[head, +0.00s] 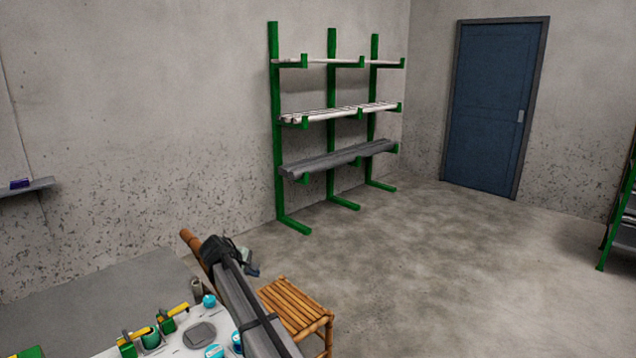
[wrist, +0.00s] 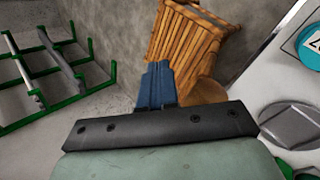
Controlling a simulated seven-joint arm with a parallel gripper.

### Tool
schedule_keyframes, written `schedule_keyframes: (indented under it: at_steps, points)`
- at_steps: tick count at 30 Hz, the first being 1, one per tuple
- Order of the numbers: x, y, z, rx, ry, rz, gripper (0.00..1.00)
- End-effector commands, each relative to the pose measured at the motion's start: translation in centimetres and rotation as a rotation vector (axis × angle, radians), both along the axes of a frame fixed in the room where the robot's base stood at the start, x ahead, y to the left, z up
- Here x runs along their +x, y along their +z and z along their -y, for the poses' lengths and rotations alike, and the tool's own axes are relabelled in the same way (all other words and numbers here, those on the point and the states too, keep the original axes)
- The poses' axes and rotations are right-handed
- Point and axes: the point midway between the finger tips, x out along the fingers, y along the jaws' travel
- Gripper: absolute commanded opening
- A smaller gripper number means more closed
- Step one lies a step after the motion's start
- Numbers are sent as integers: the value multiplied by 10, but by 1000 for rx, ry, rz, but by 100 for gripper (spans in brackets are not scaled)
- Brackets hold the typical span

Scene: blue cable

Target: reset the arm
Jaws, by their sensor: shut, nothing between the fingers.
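My gripper (head: 252,269) is at the end of my grey arm in the head view, raised near the far edge of the white worktop (head: 175,345) and beside the bamboo stool. In the wrist view its blue fingers (wrist: 155,82) are together, with nothing seen between them. The fingers point toward the bamboo stool (wrist: 195,35), apart from it as far as I can tell. No blue cable can be made out in either view.
The worktop holds turquoise round pieces (head: 209,301), a grey octagonal plate (head: 199,335) and green clamps with yellow handles (head: 167,322). The bamboo stool (head: 297,303) stands right of it. A green rack (head: 332,120) stands by the wall. The floor before the blue door (head: 492,105) is clear.

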Motion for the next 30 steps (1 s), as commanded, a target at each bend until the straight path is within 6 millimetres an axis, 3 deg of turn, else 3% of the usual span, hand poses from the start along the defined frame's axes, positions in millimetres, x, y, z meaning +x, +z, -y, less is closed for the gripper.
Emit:
schedule_keyframes:
  at_steps: [1, 3, 9, 18, 23, 30]
  points:
    - [-6, -22, 32, -10, -21, -12, 0]
    - [-12, -52, 63, -10, -51, -33, 0]
    - [-47, -142, 132, 31, -158, -115, 0]
    - [-127, -261, 216, 110, -347, -246, 0]
    - [-180, -314, 256, 151, -458, -313, 0]
    - [-268, -378, 308, 207, -637, -409, 0]
